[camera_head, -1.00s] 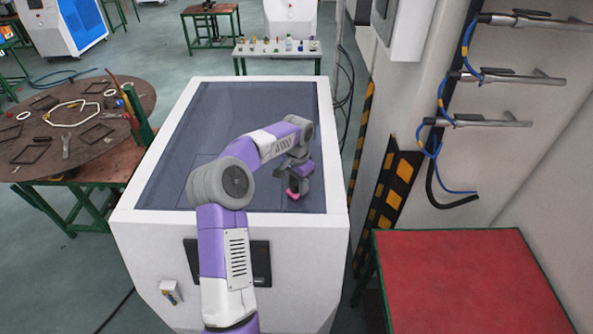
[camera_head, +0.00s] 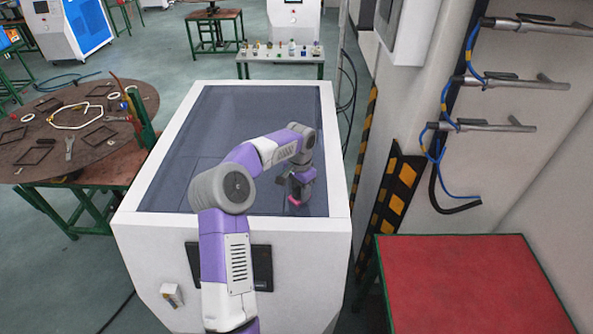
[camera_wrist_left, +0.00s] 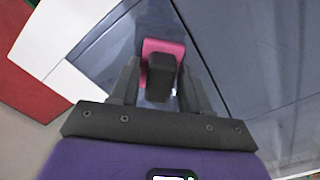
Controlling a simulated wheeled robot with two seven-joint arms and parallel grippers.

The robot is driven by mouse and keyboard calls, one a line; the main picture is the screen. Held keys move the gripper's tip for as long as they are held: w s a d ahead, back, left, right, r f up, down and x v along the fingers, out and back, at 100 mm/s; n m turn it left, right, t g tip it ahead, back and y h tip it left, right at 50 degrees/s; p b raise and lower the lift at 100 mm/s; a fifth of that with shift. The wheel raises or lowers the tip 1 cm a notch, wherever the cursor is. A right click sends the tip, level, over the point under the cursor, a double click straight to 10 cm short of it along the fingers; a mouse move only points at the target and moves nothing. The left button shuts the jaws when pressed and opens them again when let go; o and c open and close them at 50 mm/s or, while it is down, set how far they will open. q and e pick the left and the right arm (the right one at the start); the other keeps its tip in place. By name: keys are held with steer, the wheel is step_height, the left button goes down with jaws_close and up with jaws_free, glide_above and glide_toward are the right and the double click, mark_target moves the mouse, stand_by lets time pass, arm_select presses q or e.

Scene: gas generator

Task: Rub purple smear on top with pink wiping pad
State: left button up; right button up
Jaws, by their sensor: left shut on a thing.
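The pink wiping pad (camera_head: 294,201) is at the near right part of the generator's dark, glossy top (camera_head: 235,115). My left gripper (camera_head: 300,190) is above it and shut on its black handle. In the left wrist view, the pink pad (camera_wrist_left: 164,46) shows beyond the black handle (camera_wrist_left: 160,76), which sits between the fingers. The pad is at or very close to the top; I cannot tell if it touches. I cannot make out a purple smear in either view; my arm and gripper hide part of the top. My right gripper is not in view.
A white rim (camera_head: 339,150) frames the top. A round table (camera_head: 95,155) with tools stands at the left, and a red table (camera_head: 455,290) at the lower right. Pipes with handles (camera_head: 510,80) are on the right wall. Most of the far top is clear.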

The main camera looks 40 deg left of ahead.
arm_select(q)
step_height(320, 180, up, 4)
steer(key=shift+w+f+p, duration=0.1)
steer(key=shift+f+p, duration=0.05)
steer(key=shift+p, duration=0.8)
steer(key=shift+d+r, duration=0.1)
steer(key=shift+r, duration=2.15)
